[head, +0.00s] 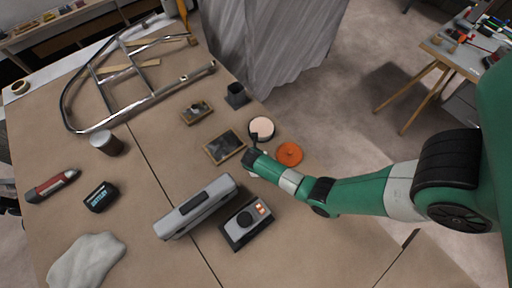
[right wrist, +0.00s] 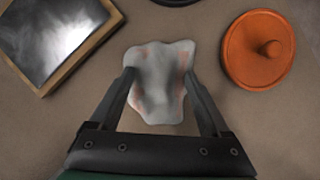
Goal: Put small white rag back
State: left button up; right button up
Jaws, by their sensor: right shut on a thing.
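The small white rag (right wrist: 160,85), pale grey-white with reddish stains, shows in the right wrist view between my right gripper's fingers. My right gripper (right wrist: 159,76) is shut on it, one finger at each side. The rag appears bunched, low over or touching the brown table; I cannot tell which. In the head view my right gripper (head: 252,153) is between a framed dark plate and an orange lid, and the rag is mostly hidden there. A larger white cloth (head: 85,262) lies at the table's lower left. My left gripper is not in view.
The orange knobbed lid (head: 289,154) lies right of the gripper, a round cream-filled tin (head: 261,130) just beyond, and the framed plate (head: 225,147) to the left. A long grey case (head: 197,206) and a grey device (head: 246,222) stand nearer. The lower-right table is clear.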

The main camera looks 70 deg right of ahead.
jog(key=shift+f, duration=0.1)
jog(key=shift+f, duration=0.15)
jog(key=o, duration=1)
jog(key=shift+r, duration=0.3)
jog(key=p+v, duration=0.5)
jog(key=v, duration=0.6)
jog(key=shift+a+r, duration=0.2)
jog(key=shift+r, duration=0.15)
